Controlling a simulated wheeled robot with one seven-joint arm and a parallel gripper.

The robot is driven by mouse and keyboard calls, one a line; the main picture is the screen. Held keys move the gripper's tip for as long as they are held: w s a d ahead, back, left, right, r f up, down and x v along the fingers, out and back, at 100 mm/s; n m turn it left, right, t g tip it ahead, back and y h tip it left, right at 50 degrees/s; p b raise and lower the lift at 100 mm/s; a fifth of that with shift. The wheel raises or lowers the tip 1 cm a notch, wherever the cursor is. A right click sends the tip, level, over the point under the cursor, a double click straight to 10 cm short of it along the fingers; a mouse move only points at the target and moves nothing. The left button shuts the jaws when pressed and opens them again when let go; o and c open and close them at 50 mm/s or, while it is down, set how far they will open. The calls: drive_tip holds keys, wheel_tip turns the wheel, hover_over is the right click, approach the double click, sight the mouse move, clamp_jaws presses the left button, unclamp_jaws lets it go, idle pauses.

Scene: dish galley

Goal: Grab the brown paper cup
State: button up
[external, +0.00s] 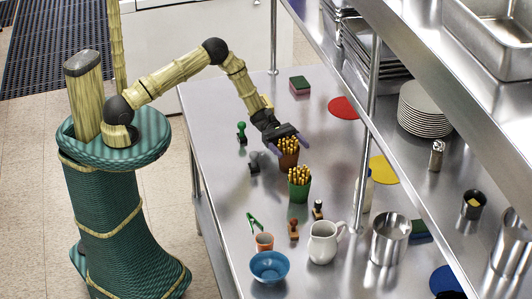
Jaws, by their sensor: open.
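The brown paper cup (289,161) stands upright on the steel table in the external view, filled with yellow sticks. My gripper (288,143) is at the top of this cup and open. Its purple fingers show on the left and right of the yellow sticks. I cannot tell whether the fingers touch the cup. The cup's upper part is partly hidden by the sticks and the gripper.
A green cup (299,190) of yellow sticks stands just in front of the brown one. A white pitcher (322,245), blue bowl (269,267) and orange cup (264,241) are nearer. A shelf post (368,150) rises at right.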

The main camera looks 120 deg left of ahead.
drive_tip(key=c, duration=1.1)
drive_tip(key=shift+r, duration=0.1)
wheel_tip(320, 180, up, 10)
drive_tip(key=shift+f+b, duration=0.1)
drive_tip(key=shift+b, duration=0.8)
